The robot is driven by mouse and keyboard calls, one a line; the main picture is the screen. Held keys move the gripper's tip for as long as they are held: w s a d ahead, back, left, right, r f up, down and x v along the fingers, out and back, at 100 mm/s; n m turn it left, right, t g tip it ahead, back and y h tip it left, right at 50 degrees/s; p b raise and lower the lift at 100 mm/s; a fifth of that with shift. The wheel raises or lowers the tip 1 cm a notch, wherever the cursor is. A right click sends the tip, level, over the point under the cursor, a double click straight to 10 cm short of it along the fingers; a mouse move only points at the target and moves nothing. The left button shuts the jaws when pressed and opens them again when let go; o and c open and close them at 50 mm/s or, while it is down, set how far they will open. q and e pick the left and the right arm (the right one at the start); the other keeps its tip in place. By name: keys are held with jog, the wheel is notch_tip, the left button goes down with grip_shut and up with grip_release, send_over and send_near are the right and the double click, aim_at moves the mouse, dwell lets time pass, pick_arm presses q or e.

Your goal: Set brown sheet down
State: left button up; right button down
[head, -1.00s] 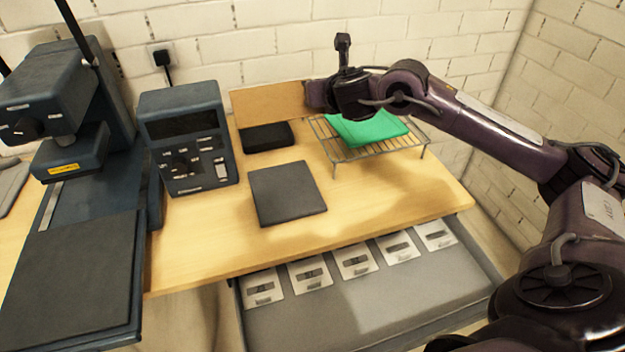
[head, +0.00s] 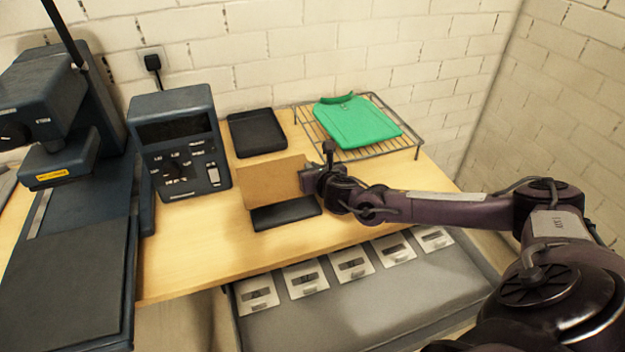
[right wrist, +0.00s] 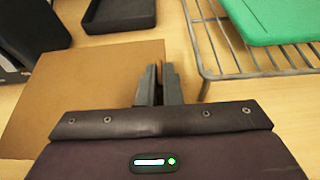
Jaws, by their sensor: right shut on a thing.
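The brown sheet (head: 272,181) is a thin flat rectangle. My right gripper (head: 308,181) is shut on its right edge. In the head view the sheet stands tilted above a dark flat pad (head: 286,214) and hides the pad's far part. I cannot tell whether the sheet touches the pad. In the right wrist view the sheet (right wrist: 88,90) spreads to the left of the two closed fingers (right wrist: 159,85). My left gripper is not in view.
A green folded shirt (head: 357,121) lies on a wire rack (head: 408,150) at the back right. A black tray (head: 257,133) sits behind the sheet. A dark control box (head: 180,142) and a press (head: 70,270) stand left. Several white cards (head: 351,265) lie below the table's front edge.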

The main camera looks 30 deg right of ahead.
notch_tip(320, 180, down, 4)
jog(key=shift+f, duration=0.1)
jog(key=shift+f, duration=0.15)
jog(key=c, duration=1.6)
grip_release()
